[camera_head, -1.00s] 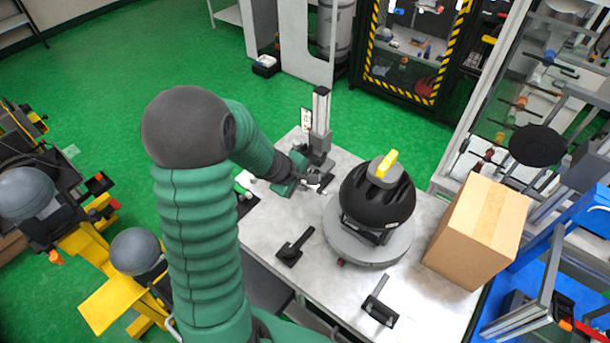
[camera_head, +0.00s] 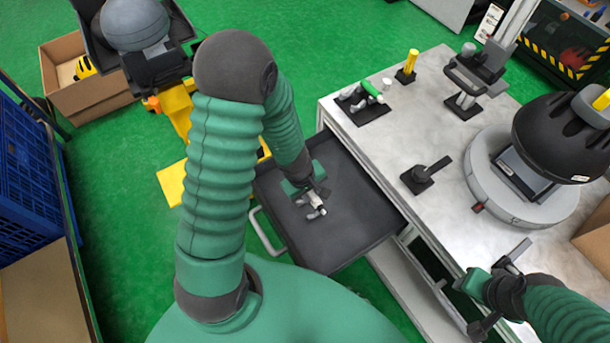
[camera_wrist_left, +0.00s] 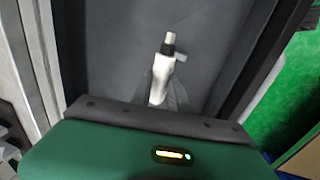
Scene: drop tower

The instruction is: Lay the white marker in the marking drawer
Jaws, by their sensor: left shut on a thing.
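The marking drawer (camera_head: 350,185) is a dark grey tray, pulled out from the white-topped bench, with a pale handle on its front. My left gripper (camera_head: 314,207) is over the drawer's inside, pointing down. It is shut on the white marker, which shows in the left wrist view (camera_wrist_left: 161,80) as a white body with a dark band and a pale end. The marker lies between the fingers above the drawer floor; I cannot tell whether it touches the floor. My right gripper (camera_head: 478,288) is by the bench's front edge; its fingers are unclear.
On the bench top (camera_head: 440,135) stand a yellow marker (camera_head: 407,66) in a holder, a black pad with a green item (camera_head: 369,92), a black stand (camera_head: 425,174) and a round grey base with a black dome (camera_head: 560,138). A cardboard box (camera_head: 85,85) stands on the floor.

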